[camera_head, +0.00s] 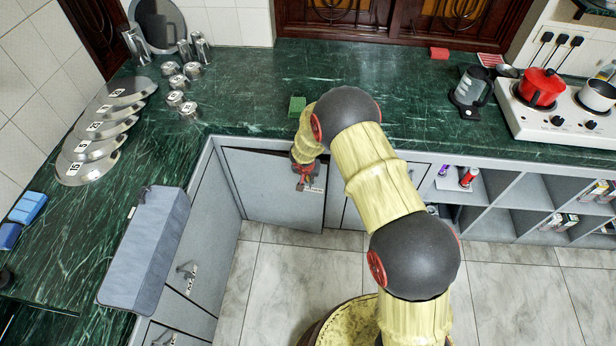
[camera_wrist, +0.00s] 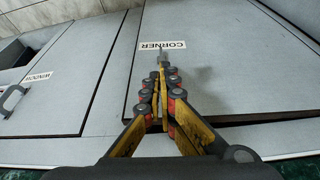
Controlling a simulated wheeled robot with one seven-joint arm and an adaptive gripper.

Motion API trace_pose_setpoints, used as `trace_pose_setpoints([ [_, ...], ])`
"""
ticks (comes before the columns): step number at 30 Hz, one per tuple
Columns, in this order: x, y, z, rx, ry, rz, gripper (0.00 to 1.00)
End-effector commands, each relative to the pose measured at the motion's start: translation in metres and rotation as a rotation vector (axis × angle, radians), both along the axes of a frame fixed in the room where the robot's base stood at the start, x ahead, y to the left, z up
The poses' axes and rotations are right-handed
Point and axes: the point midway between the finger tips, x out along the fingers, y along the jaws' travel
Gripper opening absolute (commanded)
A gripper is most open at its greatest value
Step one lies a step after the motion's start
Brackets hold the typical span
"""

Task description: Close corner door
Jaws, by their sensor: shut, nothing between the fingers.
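The grey corner door (camera_head: 270,195) is in the corner of the lower cabinets. A dark gap shows along its top edge in the head view, so it stands slightly ajar. In the wrist view the door (camera_wrist: 215,70) bears an upside-down CORNER label (camera_wrist: 163,45), and a dark gap runs along its lower picture edge. My gripper (camera_head: 305,178) is at the upper right of the door front, close to the label. In the wrist view my gripper (camera_wrist: 159,73) is shut and empty, its fingertips near a small grey handle. I cannot tell whether they touch it.
A green marble counter (camera_head: 250,80) overhangs the cabinets. A neighbouring panel with a WINDOW label (camera_wrist: 38,76) and a handle lies left in the wrist view. Open shelves (camera_head: 500,185) are at right; the tiled floor (camera_head: 285,265) is clear.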

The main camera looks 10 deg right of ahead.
Motion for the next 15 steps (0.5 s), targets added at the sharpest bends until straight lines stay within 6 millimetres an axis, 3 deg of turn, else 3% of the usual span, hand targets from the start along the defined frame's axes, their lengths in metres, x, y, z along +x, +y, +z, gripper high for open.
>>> trace_pose_setpoints([
  [6,0.02,-0.008,0.004,0.0,-0.003,-0.001,0.0],
  [15,0.029,-0.012,0.004,0.0,-0.003,0.001,0.0],
])
